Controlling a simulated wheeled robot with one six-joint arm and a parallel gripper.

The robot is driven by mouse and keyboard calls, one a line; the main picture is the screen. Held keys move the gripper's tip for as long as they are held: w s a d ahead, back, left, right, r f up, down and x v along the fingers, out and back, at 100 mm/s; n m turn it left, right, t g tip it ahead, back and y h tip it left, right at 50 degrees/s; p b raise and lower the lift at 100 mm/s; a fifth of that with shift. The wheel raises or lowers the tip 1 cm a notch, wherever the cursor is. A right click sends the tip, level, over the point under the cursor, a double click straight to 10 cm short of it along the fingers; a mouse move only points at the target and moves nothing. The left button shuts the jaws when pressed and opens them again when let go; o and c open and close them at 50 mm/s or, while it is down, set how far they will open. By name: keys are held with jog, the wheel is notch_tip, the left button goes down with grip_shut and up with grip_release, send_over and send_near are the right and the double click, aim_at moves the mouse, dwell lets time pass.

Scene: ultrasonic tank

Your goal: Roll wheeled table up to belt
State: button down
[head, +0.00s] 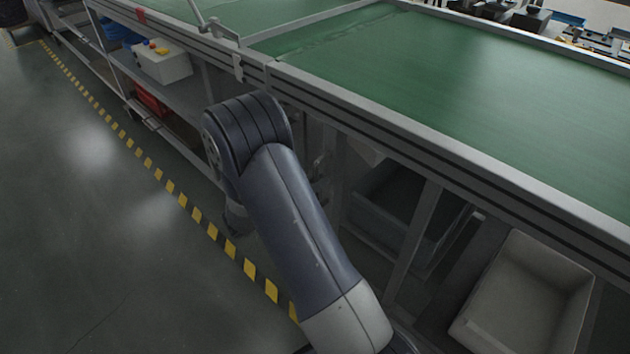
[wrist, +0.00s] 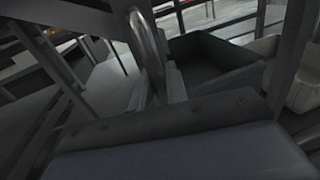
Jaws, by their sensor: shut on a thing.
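The belt (head: 480,85) is a broad green surface in a grey metal frame, running from the upper left to the right of the head view. My arm reaches down beside its near side and hides my gripper there. In the wrist view the dark body of my gripper (wrist: 170,125) fills the bottom. It is shut on a curved grey metal bar (wrist: 152,48) that rises just beyond it. I cannot tell what the bar belongs to. I cannot single out a wheeled table for certain in either view.
Under the belt stand a dark bin (head: 385,215) and a pale bin (head: 530,290), between metal legs. At the left, a shelf carries a white box (head: 163,62) with a red bin (head: 150,98) below. A yellow-black floor stripe (head: 185,210) borders open floor at the left.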

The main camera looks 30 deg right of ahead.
jog(key=c, duration=1.5)
grip_release()
jog(key=s+a, duration=0.1)
jog(key=a, duration=0.9)
jog(key=shift+s+a+p, duration=0.35)
jog(key=shift+d, duration=0.1)
jog(key=d, duration=0.3)
jog(key=w+d, duration=0.1)
jog(key=d, duration=0.6)
jog(key=shift+w+d+b, duration=0.25)
jog(key=shift+w+b, duration=0.05)
jog(key=shift+b, duration=0.05)
jog(key=shift+s+d, duration=0.15)
jog(key=shift+s, duration=0.15)
